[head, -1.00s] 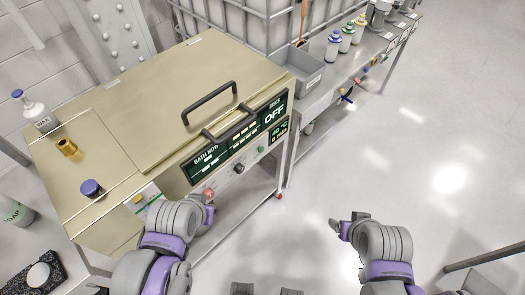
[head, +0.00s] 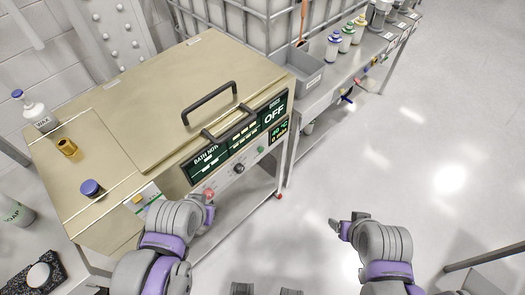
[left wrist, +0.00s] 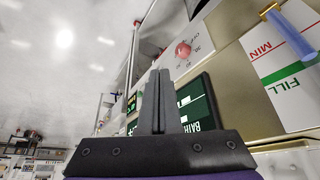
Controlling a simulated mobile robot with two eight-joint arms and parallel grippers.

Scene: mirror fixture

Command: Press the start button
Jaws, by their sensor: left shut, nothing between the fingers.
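The machine (head: 130,110) has a front control panel with a green button (head: 260,149), a dark knob (head: 239,168) and a red knob (head: 209,192); their labels are too small to read in the head view. The display (head: 273,115) reads OFF. My left gripper (head: 211,204) is by the panel's lower left end, close to the red knob. In the left wrist view my left gripper (left wrist: 160,75) is shut and empty, with the red knob (left wrist: 183,48) beyond its fingertips. My right gripper (head: 334,227) is over open floor, away from the panel; its jaw opening is unclear.
A bar handle (head: 209,103) stands up from the lid. A wax bottle (head: 40,115), a brass fitting (head: 66,147) and a blue cap (head: 91,188) are on the machine's left side. A bench with bottles (head: 346,38) stands at the back right. The floor to the right is clear.

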